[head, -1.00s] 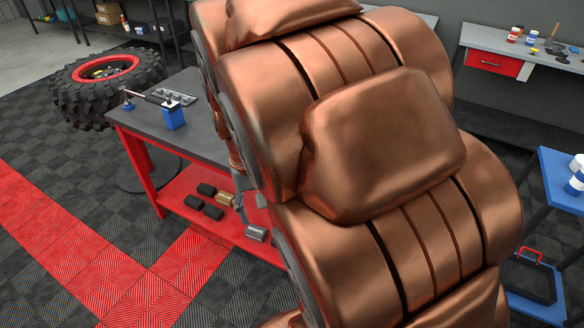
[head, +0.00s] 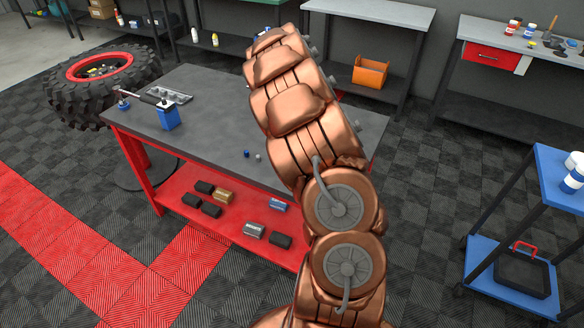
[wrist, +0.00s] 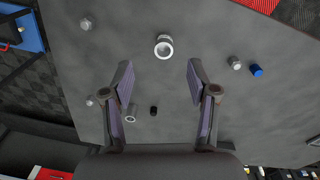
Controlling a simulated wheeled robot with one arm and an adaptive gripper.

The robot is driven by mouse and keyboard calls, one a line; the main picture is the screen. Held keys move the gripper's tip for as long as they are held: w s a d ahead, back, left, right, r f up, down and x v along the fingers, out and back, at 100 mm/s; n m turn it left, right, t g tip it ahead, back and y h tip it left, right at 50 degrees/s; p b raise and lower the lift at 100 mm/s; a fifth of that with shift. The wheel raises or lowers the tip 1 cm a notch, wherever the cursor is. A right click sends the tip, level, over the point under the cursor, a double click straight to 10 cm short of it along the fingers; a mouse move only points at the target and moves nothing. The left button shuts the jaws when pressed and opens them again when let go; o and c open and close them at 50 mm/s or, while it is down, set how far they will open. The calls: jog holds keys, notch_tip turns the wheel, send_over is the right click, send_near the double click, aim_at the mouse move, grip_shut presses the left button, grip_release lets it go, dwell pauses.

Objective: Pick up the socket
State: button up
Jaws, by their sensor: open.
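In the wrist view, a silvery hollow cylinder (wrist: 163,46), seen end-on with a bright ring, stands on the dark tabletop (wrist: 210,30); it looks like a socket. My gripper (wrist: 159,64) is open above the table, its two fingers apart. The cylinder shows just beyond the fingertips, roughly centred between them, and nothing is held. A smaller silvery hollow piece (wrist: 130,113) lies by the left finger, which partly covers it; it may be a socket too. In the head view, my arm hides my gripper and both pieces.
On the tabletop are a small black piece (wrist: 153,111), a grey nut-like piece (wrist: 236,65), a blue piece (wrist: 256,70) and grey pieces (wrist: 87,23) at left. A blue cart (head: 560,180) stands at right.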

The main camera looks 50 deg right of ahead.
jog(key=f, duration=0.1)
jog(key=d+f, duration=0.2)
jog(key=shift+w, duration=0.25)
jog(key=shift+f+p, duration=0.25)
jog(key=shift+p, duration=0.05)
jog(key=shift+w+a+f+p, duration=0.15)
jog(key=shift+f+p, duration=0.4)
jog(key=shift+f, duration=0.6)
jog(key=shift+w+d+f+p, duration=0.15)
jog(key=shift+f+p, duration=0.35)
jog(key=shift+f, duration=0.7)
jog(key=shift+w+a+f+p, duration=0.15)
jog(key=shift+f+p, duration=0.4)
jog(key=shift+f, duration=0.6)
grip_shut()
